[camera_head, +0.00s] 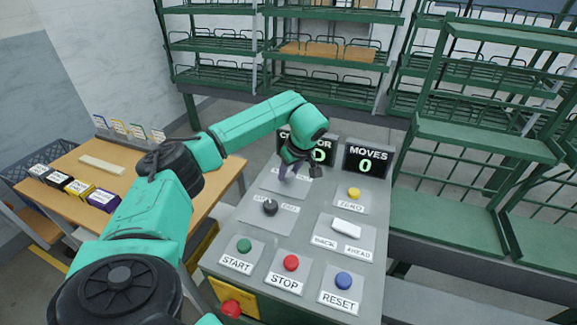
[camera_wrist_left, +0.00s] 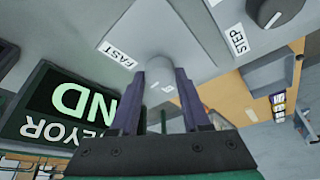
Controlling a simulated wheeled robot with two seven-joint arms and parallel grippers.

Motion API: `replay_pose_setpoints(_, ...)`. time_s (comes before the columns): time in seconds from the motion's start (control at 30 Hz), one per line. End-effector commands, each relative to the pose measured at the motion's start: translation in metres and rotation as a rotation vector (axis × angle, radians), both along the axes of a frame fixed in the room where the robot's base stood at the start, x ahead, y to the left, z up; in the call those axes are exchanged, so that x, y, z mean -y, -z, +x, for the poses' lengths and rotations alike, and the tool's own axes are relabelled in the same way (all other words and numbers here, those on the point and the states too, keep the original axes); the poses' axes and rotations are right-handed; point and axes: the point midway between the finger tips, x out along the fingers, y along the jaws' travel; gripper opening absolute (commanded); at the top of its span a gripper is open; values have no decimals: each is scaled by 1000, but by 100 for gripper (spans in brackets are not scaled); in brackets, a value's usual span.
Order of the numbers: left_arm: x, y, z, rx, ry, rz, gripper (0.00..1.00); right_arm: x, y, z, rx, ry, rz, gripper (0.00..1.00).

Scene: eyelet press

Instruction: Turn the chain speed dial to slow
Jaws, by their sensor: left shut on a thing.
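The chain speed dial (camera_wrist_left: 158,70) is a pale grey knob on a light plate, with a FAST label (camera_wrist_left: 122,54) beside it in the left wrist view. My left gripper (camera_wrist_left: 158,84) is shut on this dial, with one purple finger on each side. In the head view my left gripper (camera_head: 291,168) is at the upper left plate of the console, and the dial there is hidden behind it. The dial's pointer and any slow label cannot be made out. My right gripper is not in view.
The grey console (camera_head: 222,262) also carries a black knob (camera_head: 270,207), a yellow ZERO button (camera_head: 353,193), a white rocker (camera_head: 346,228) and START, STOP and RESET buttons. Two displays stand behind; the MOVES display (camera_head: 366,160) reads 0. A wooden table (camera_head: 130,160) stands left.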

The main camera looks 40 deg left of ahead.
Motion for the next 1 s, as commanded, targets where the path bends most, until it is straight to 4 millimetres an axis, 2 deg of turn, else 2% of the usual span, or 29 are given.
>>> replay_pose_setpoints(0.1, 1, -4, 2, 2, -107, -1, 0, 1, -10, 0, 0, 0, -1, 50)
replay_pose_setpoints(0.5, 0, -2, 3, 3, -393, 1, 0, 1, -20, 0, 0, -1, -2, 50)
replay_pose_setpoints(1.0, 0, -1, 4, 4, -486, -1, 0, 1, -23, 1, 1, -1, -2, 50)
